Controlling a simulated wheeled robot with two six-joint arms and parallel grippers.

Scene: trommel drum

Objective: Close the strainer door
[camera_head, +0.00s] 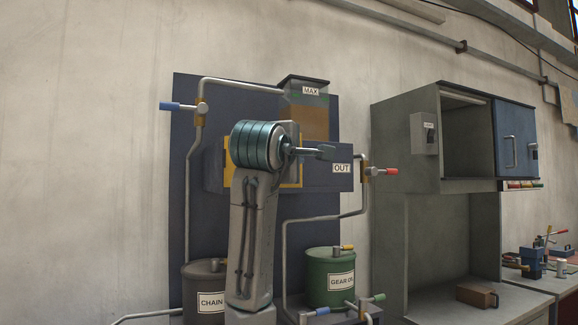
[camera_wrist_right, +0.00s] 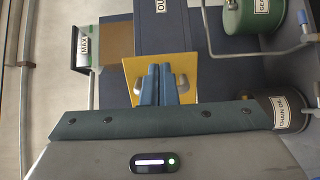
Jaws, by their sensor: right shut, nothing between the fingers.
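A yellow panel (camera_head: 293,176), which I take to be the strainer door, sits at the middle of a dark blue housing marked OUT. My right arm hides most of it in the head view. In the right wrist view the yellow panel (camera_wrist_right: 135,72) has a pale grey rounded piece on each side of my fingers. I cannot tell how far it stands open. My right gripper (camera_head: 328,152) points right in front of the housing. Its blue fingers (camera_wrist_right: 160,78) are together and empty, overlapping the panel in view; contact is unclear. My left gripper is not in view.
A tank marked MAX (camera_head: 305,108) is above the housing. Pipes with a blue handle (camera_head: 178,107) and a red handle (camera_head: 386,171) flank it. A chain oil drum (camera_head: 203,283) and green gear oil drum (camera_head: 330,270) stand below. A grey cabinet (camera_head: 408,150) is at right.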

